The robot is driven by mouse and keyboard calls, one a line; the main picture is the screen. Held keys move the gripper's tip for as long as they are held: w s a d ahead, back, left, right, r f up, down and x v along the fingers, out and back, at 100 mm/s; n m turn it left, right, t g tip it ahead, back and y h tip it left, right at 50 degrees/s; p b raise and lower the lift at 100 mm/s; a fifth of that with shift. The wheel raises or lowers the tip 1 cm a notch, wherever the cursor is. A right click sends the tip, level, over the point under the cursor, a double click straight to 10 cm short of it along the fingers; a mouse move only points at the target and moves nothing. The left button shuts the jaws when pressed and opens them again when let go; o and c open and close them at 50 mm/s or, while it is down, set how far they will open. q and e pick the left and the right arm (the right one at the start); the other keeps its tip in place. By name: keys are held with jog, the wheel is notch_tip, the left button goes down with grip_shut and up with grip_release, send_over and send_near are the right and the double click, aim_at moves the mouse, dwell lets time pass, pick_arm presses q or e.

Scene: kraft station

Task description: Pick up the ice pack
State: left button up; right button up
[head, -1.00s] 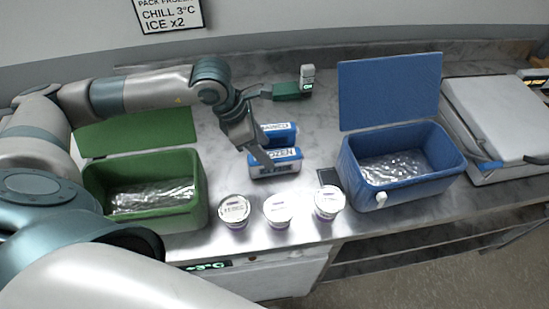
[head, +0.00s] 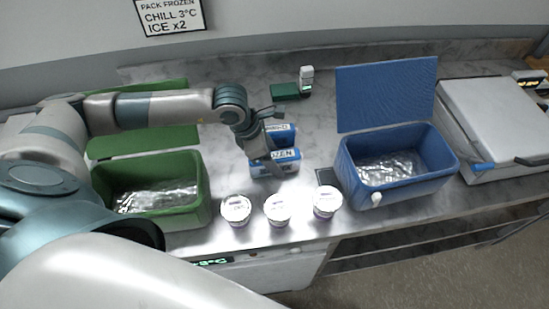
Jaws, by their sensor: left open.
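Two blue-and-white ice packs lie one behind the other on the steel counter, near its middle. The front ice pack (head: 284,163) has a label with partly readable text, "OZEN". The rear ice pack (head: 284,133) is partly hidden by my gripper. My left gripper (head: 276,143) is open, with its fingers spread, over the left part of the packs. One finger crosses in front of the front pack's left end; I cannot tell whether it touches. My right gripper is out of view.
Three lidded tubs (head: 277,209) stand along the front edge. An open green cooler (head: 183,218) is at left, an open blue cooler (head: 405,190) at right, both with foil-like lining. A green box (head: 285,91) and a small white device (head: 306,79) stand behind.

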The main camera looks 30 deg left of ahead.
pick_arm(q)
jog(key=shift+w+d+f, duration=0.1)
jog(key=shift+f, duration=0.1)
dwell(0.3)
grip_shut()
jog(key=shift+r, duration=0.1)
